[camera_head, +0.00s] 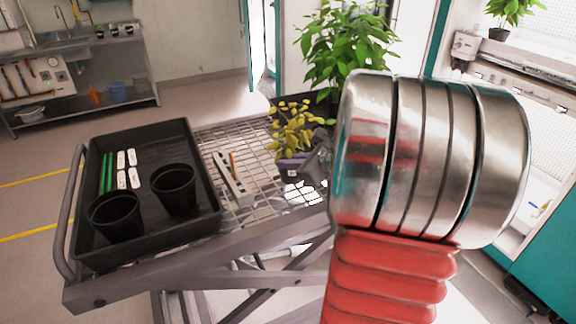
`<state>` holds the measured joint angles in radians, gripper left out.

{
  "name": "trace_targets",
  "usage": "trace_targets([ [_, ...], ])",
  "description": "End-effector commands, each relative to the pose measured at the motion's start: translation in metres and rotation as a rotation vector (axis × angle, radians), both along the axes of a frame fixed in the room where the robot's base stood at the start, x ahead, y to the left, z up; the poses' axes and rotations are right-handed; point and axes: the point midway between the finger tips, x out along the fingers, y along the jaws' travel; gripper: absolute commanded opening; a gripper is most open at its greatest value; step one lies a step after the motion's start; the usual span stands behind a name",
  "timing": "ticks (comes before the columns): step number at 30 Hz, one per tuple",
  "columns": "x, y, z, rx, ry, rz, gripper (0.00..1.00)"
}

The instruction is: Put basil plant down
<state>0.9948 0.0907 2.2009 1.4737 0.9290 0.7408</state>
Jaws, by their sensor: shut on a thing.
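A small plant with yellow leaves (292,128), which I take to be the basil plant, is in a dark purple pot (290,167) with a small white label. It is over the right part of the wire-mesh cart top (228,140). My gripper (311,166) is at the right side of this pot and shut on it. My large metal and red arm hides much of the gripper and the cart's right end. I cannot tell whether the pot touches the mesh.
A black tray (133,240) on the cart's left holds two empty black pots (116,216), green sticks and white labels. A white strip (229,178) lies on the mesh. A tall green plant (346,48) stands close behind. A sink bench (80,60) is at the far left.

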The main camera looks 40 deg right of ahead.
Motion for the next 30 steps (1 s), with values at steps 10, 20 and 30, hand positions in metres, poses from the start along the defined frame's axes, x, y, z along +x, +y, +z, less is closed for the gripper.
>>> trace_targets([
  [10,-0.0003,-0.0006,-0.012,-0.001,-0.001,-0.002,0.0],
  [20,-0.0006,-0.0007,-0.0122,0.0,0.0,-0.002,0.25],
  [30,-0.0048,-0.002,-0.0098,-0.001,0.0,-0.004,0.25],
])
